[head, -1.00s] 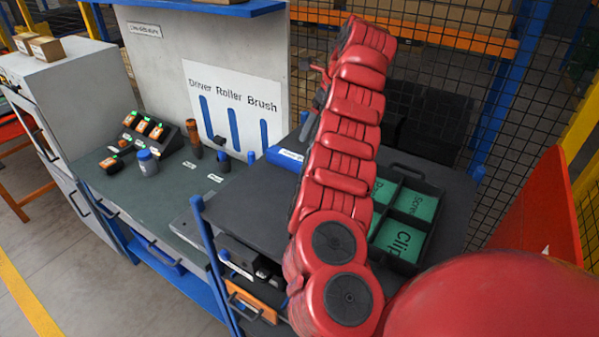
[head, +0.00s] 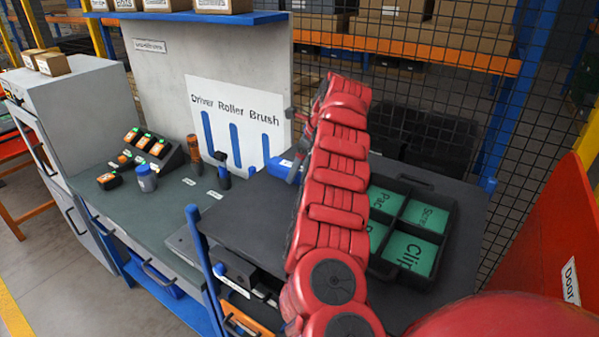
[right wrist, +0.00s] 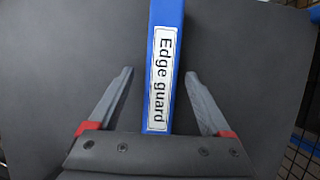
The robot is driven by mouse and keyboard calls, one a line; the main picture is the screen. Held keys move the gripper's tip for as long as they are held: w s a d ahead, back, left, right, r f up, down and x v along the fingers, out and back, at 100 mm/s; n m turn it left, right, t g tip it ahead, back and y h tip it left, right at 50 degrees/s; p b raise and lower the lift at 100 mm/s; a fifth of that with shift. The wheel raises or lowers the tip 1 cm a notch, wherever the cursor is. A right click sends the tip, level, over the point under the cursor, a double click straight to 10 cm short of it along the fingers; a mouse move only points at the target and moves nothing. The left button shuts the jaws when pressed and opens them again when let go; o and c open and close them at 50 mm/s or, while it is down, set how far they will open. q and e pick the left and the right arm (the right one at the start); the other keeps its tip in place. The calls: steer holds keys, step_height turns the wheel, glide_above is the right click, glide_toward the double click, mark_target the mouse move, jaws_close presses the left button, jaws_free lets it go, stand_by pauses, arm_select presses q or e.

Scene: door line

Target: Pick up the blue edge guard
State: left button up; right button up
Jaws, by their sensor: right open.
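The blue edge guard (right wrist: 165,25) is a long blue bar with a white label reading "Edge guard". In the right wrist view it runs between the two fingers of my open right gripper (right wrist: 160,95), with a gap on each side. In the head view, a small blue part of the edge guard (head: 279,167) shows on the dark tabletop (head: 255,212), left of my red right arm. The arm hides the rest of it. The right gripper (head: 293,147) shows small at the arm's far end, over the edge guard. My left gripper is in neither view.
A black divided tray (head: 448,215) with green labelled compartments stands right of my arm. A green-grey bench (head: 130,205) at left holds a blue bottle (head: 146,178), a driver (head: 193,150) and a rack (head: 160,145). Black mesh fencing stands behind.

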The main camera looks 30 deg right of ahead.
steer(key=shift+w+f, duration=0.15)
steer(key=shift+f, duration=0.3)
jaws_close()
steer(key=shift+r, duration=0.1)
